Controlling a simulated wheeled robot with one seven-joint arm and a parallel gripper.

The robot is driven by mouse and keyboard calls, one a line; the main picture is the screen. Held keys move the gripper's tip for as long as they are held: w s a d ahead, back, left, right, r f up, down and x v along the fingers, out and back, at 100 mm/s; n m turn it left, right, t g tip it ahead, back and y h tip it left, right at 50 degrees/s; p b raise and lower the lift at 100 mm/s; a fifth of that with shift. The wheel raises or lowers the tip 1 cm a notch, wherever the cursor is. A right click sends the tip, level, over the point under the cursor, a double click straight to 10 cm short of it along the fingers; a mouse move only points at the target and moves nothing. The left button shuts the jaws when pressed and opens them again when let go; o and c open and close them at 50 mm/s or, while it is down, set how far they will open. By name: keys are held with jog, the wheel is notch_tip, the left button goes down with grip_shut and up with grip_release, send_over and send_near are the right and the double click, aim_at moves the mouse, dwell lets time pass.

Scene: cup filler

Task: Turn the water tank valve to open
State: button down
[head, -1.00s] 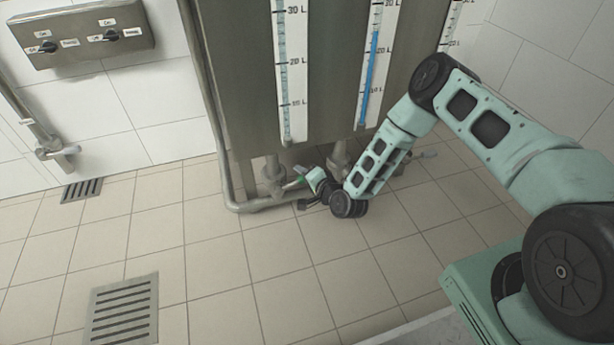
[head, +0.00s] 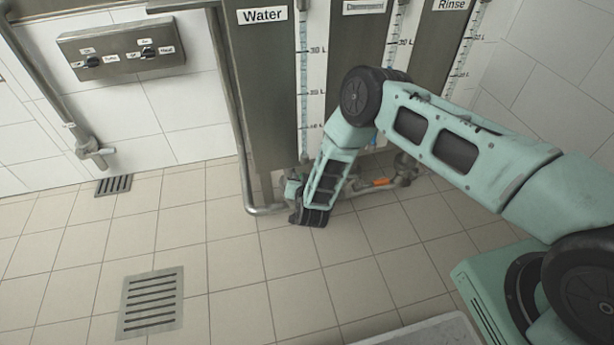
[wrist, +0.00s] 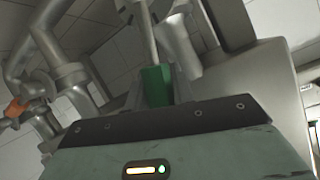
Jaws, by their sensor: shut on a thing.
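The water tank (head: 268,90) carries a "Water" label and a level gauge in the head view. Its valve's green handle (wrist: 154,86) shows in the wrist view, with a grey rod running up from it. My gripper (head: 294,190) is low at the bottom of this tank, beside the pipework. It is shut on the green handle. In the head view my forearm and gripper hide the handle, so I cannot read its angle there.
An orange valve handle (head: 382,182) sits on pipework to the right, under the neighbouring tanks. A wall switch box (head: 120,52) is at upper left. A floor drain (head: 150,303) lies in the tiled floor, which is clear in front.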

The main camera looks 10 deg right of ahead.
jog(key=shift+a+r+n+h, duration=0.2)
jog(key=shift+a+n+h, duration=0.6)
jog(key=shift+a+n, duration=0.4)
jog(key=shift+a, duration=0.15)
jog(key=c, duration=1.2)
grip_release()
jog(key=p+v, duration=0.5)
jog(key=v, duration=1.2)
jog(key=shift+s+f, duration=0.1)
jog(key=shift+s, duration=0.15)
